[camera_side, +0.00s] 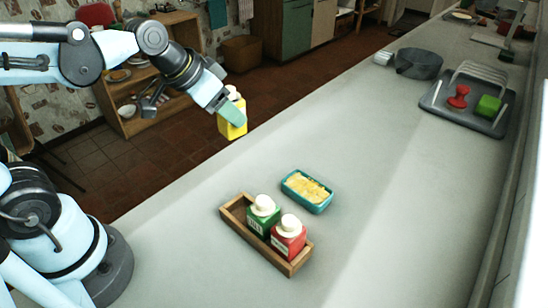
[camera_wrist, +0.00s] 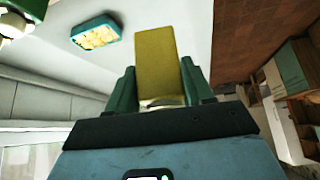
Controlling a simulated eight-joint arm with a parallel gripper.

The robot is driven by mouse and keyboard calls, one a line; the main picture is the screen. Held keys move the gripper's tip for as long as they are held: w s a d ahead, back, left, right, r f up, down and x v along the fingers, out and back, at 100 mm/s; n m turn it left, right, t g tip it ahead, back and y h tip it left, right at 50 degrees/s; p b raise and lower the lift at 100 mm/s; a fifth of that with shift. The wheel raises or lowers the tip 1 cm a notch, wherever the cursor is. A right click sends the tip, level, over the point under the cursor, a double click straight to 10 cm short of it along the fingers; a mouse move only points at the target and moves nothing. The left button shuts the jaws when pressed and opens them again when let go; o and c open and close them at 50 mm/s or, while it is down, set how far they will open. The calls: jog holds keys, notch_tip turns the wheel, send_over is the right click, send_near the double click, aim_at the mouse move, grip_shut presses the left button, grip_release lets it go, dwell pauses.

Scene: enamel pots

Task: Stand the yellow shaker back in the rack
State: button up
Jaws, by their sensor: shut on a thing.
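The yellow shaker (camera_side: 232,119) with a white top is held in the air by my gripper (camera_side: 228,108), above the counter's far left edge in the side view. My gripper is shut on it. In the wrist view the yellow shaker (camera_wrist: 158,65) stands out between the two green fingers of my gripper (camera_wrist: 157,88). The wooden rack (camera_side: 284,267) lies on the counter, well below and to the right of my gripper. A green shaker (camera_side: 262,219) and a red shaker (camera_side: 288,240) stand in it. The rack's left end is empty.
A teal dish with yellow contents (camera_side: 307,191) sits just behind the rack; it also shows in the wrist view (camera_wrist: 97,33). Farther back are a dark pan (camera_side: 418,65) and a grey tray (camera_side: 450,112) with a red and a green item. The counter between is clear.

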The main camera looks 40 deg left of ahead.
jog(key=shift+w+d+f+m+h, duration=0.15)
jog(key=shift+d+f+m+h, duration=0.55)
jog(key=shift+d+f+m, duration=0.5)
jog(key=shift+f, duration=5.1)
jog(key=shift+f, duration=0.1)
jog(key=o, duration=1.3)
